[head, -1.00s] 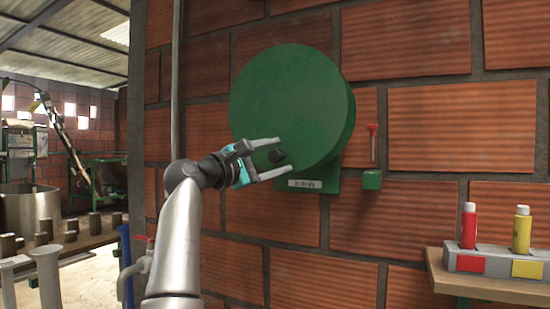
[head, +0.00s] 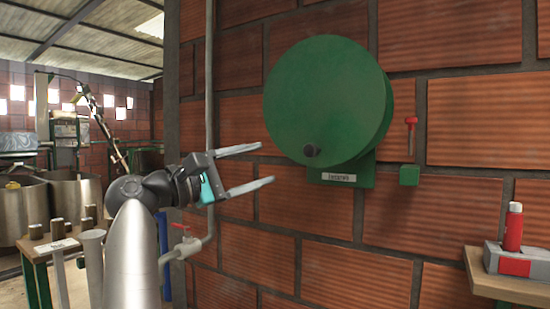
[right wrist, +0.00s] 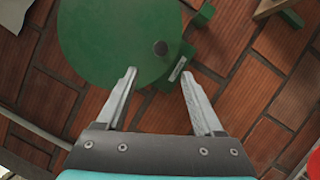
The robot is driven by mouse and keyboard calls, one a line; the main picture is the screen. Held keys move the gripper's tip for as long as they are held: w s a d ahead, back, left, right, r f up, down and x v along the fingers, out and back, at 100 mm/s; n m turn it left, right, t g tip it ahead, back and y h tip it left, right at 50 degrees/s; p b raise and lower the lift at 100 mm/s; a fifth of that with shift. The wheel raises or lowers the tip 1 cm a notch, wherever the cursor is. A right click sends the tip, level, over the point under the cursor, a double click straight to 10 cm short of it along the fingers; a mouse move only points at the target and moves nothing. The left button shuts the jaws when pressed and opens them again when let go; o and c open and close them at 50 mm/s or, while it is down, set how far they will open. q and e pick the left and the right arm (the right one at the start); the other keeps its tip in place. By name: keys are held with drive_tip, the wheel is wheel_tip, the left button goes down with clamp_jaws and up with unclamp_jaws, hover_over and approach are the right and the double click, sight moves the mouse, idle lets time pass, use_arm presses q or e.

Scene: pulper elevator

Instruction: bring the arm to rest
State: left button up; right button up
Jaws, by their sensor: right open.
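My right gripper (head: 266,168) is open and empty in the head view, left of the green round drum (head: 325,90) on the brick wall. My left gripper is not in view.
A red-handled lever (head: 411,130) and a green box (head: 409,175) are on the wall at right. A shelf (head: 510,292) holds a red bottle (head: 514,228). A pipe with a red-handled tap (head: 187,240) runs behind my arm. Metal tanks (head: 80,200) stand far left.

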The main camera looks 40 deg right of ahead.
drive_tip(key=shift+a+f, duration=0.1)
drive_tip(key=shift+a, duration=0.3)
